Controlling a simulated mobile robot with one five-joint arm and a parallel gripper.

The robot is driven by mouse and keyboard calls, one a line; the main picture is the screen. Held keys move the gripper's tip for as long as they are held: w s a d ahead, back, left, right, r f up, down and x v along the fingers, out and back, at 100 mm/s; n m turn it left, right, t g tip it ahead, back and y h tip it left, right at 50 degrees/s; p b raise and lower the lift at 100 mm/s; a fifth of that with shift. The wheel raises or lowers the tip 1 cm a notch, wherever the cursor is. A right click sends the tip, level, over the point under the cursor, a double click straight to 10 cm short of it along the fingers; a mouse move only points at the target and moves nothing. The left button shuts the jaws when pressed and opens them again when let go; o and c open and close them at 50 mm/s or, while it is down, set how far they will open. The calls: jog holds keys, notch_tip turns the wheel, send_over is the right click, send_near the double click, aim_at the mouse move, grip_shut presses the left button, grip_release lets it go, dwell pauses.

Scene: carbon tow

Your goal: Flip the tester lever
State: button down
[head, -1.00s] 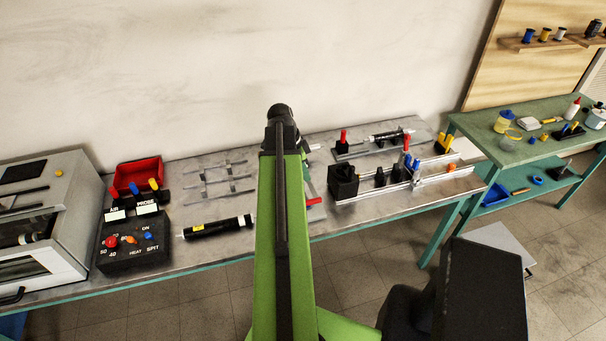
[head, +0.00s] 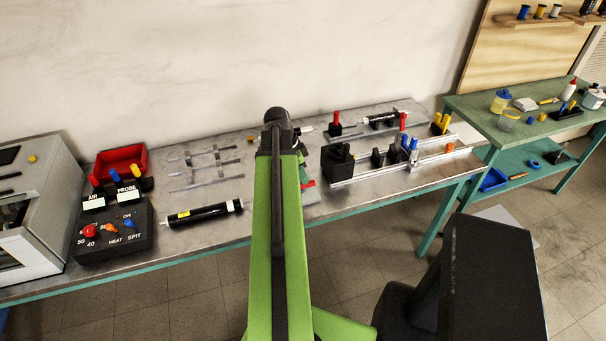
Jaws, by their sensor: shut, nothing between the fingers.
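My green arm rises through the middle of the head view and ends at a black joint. My gripper is hidden behind it, so its fingers do not show. On the metal bench right of the arm, a red upright lever (head: 337,121) stands on a small fixture with a black cylinder. A green and red device (head: 307,180) is partly hidden behind my arm. I cannot tell which of these is the tester lever.
A black control box (head: 113,236) with knobs stands at the left, near a grey cabinet (head: 36,240) and a red bin (head: 122,160). A black tube (head: 203,213) lies near the bench's front edge. A green table (head: 480,106) with bottles stands at the right.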

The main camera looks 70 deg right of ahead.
jog(key=shift+s+a+f, duration=0.1)
jog(key=shift+a+f, duration=0.15)
jog(key=shift+a, duration=0.15)
jog(key=shift+f, duration=0.1)
jog(key=r+p, duration=0.3)
jog(key=d+r+p, duration=0.1)
jog(key=p, duration=0.1)
jog(key=shift+w+r, duration=0.35)
jog(key=shift+r, duration=0.05)
jog(key=p+v, duration=0.9)
jog(key=shift+s+a+r, duration=0.25)
jog(key=shift+a+r, duration=0.05)
jog(key=shift+a, duration=0.05)
jog(key=shift+w, duration=0.1)
